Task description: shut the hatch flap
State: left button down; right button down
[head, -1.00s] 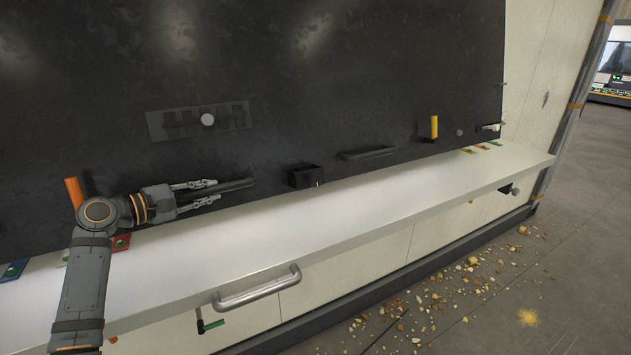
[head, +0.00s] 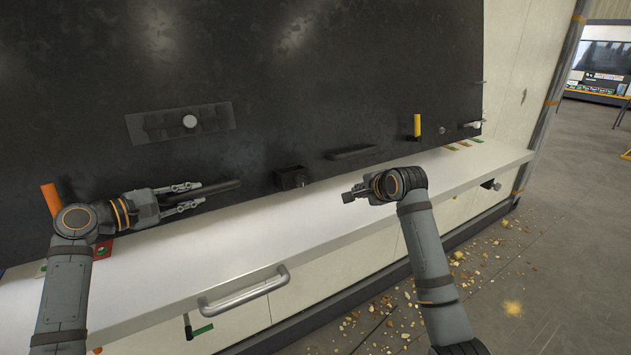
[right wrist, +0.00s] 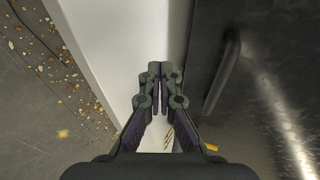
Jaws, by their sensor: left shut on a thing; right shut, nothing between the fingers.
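The hatch flap appears to be the large black panel (head: 330,75) behind the white ledge. Whether it is open or shut I cannot tell. It carries a dark left bar handle (head: 226,187) and a dark right bar handle (head: 351,152). My left gripper (head: 196,194) is shut on the left bar handle. My right gripper (head: 350,195) is shut and empty above the ledge, apart from the panel and below the right bar handle. In the right wrist view its fingertips (right wrist: 161,72) are together, left of the right bar handle (right wrist: 221,75).
The white ledge (head: 290,220) runs along under the panel, with a silver handle (head: 245,293) on its front. A small black box (head: 291,178), an orange-yellow grip (head: 417,126) and a light knob (head: 189,121) are on the panel. Rubble (head: 400,297) litters the floor at right.

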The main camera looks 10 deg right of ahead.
jog(key=s+a+r+n+y, duration=0.2)
jog(key=a+r+y, duration=0.1)
jog(key=a+r, duration=0.25)
send_near(311, 180)
jog(key=f+x, duration=0.1)
jog(key=x, duration=0.5)
jog(key=shift+w+a+r, duration=0.15)
jog(key=shift+w, duration=0.2)
